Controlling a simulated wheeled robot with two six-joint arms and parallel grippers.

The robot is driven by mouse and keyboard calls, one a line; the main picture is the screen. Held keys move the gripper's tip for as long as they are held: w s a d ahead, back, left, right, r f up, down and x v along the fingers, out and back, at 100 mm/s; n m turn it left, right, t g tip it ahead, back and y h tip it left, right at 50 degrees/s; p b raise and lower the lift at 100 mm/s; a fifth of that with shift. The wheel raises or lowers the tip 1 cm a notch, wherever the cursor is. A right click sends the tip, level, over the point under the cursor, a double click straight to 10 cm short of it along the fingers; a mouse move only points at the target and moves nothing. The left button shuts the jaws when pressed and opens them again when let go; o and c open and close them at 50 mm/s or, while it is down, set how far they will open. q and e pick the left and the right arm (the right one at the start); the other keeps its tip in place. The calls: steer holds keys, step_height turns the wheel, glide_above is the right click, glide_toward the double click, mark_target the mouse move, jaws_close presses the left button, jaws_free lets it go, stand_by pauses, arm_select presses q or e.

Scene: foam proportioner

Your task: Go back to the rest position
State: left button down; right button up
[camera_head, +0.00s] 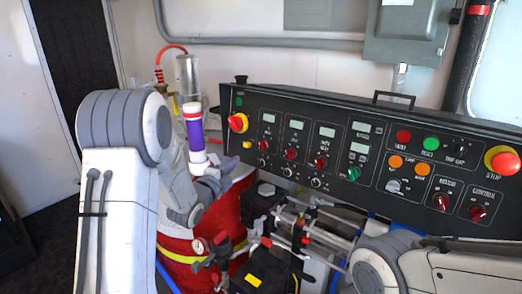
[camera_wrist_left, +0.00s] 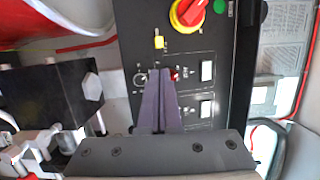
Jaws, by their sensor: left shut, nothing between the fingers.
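My left gripper (camera_head: 230,165) is in front of the left end of the black control panel (camera_head: 330,135). Its purple fingers are shut together with nothing between them. In the left wrist view the closed fingers (camera_wrist_left: 160,74) point at the panel, and their tips overlap the area between a small dial (camera_wrist_left: 141,79) and a red knob (camera_wrist_left: 174,74). I cannot tell whether they touch the panel. Part of my right arm shows at the lower right of the head view, but its gripper is not visible.
A red-and-yellow knob (camera_head: 238,122) sits at the panel's left end and a red stop button (camera_head: 502,160) at its right. A purple-and-white cylinder (camera_head: 194,133) stands close behind my left arm. Below the panel are metal pipes (camera_head: 325,228) and a red tank (camera_head: 180,247).

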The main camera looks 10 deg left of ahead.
arm_select(q)
steer(key=s+d+f+n+g, duration=0.3)
steer(key=s+d+n+g, duration=0.15)
steer(key=s+d, duration=0.35)
steer(key=s+d+f+n+g, duration=0.25)
steer(key=s+d+g, duration=0.3)
steer(key=d, duration=0.45)
steer(key=s+d+f+n+g+y, duration=0.1)
steer(key=s+n+g, duration=0.4)
steer(key=s, duration=2.2)
steer(key=d+g, duration=0.1)
steer(key=g, duration=0.1)
steer(key=shift+d+f+g+y, duration=0.2)
steer(key=shift+g+y, duration=0.1)
steer(key=shift+g, duration=0.1)
